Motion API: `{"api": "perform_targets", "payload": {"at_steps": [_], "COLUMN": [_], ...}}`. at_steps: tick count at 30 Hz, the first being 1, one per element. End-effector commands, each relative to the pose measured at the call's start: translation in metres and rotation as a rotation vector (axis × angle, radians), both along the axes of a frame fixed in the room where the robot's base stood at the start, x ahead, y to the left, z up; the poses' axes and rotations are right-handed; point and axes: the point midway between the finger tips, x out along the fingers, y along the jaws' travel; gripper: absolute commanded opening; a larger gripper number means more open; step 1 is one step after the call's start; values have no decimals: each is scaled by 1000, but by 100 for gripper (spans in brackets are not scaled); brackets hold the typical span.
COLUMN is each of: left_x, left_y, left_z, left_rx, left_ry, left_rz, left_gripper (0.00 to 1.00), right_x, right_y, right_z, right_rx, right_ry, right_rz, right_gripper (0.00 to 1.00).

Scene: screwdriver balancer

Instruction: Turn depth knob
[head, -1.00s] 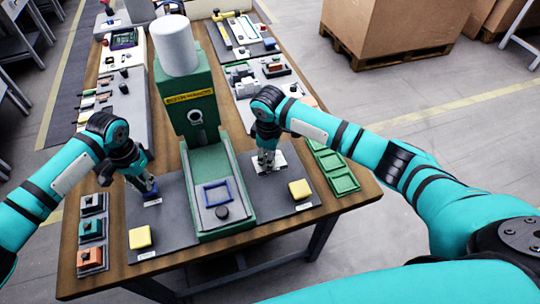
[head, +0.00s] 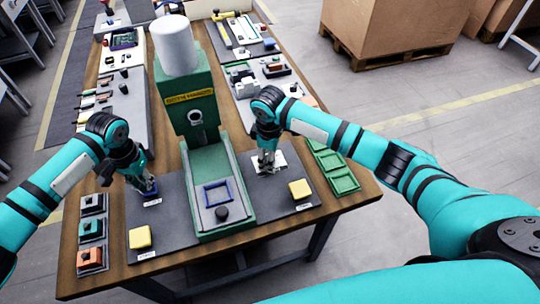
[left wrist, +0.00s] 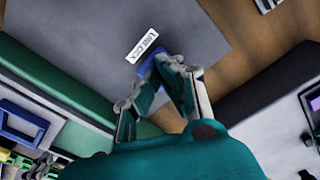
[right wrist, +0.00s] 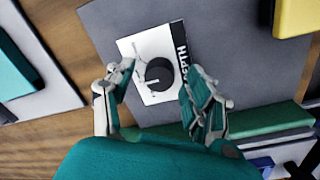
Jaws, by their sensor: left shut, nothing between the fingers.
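The depth knob (right wrist: 159,74) is a round black knob with a white pointer line on a white plate (right wrist: 137,48) marked DEPTH. My right gripper (right wrist: 156,86) is open, with its fingers on either side of the knob in the right wrist view; I cannot tell whether they touch it. In the head view my right gripper (head: 267,168) stands over the white plate (head: 283,159), and the knob is hidden. My left gripper (head: 147,188) is shut and empty at a blue part (left wrist: 152,63) beside the UNLOCK label (left wrist: 142,44).
The green machine (head: 195,100) stands between my grippers, with a blue frame (head: 217,193) on its bed. Yellow pads (head: 300,189) (head: 140,237) lie on the grey mats. Green trays (head: 340,178) are at right; several small blocks stand at left.

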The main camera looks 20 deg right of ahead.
Motion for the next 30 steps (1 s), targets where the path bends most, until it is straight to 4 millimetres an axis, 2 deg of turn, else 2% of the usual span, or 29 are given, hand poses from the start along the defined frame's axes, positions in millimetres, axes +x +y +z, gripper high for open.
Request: {"api": "perform_targets", "payload": {"at_steps": [8, 11, 22, 27, 30], "left_x": [-1, -1, -1, -1, -1], "left_y": [0, 0, 0, 0, 1], "left_z": [-2, -2, -2, -2, -2], "left_rx": [2, 2, 2, 2, 2], "left_ry": [3, 3, 3, 3, 3], "left_rz": [0, 0, 0, 0, 0], "left_gripper": [0, 0, 0, 0, 0], "right_x": [0, 0, -3, -5, -5], "right_y": [0, 1, 2, 3, 3], "right_z": [5, 18, 94, 114, 119], "right_rx": [0, 1, 1, 0, 0], "right_ry": [0, -3, -4, -2, -1], "right_rz": [0, -1, 1, 0, -1], "right_gripper": [54, 54, 54, 54, 54]}}
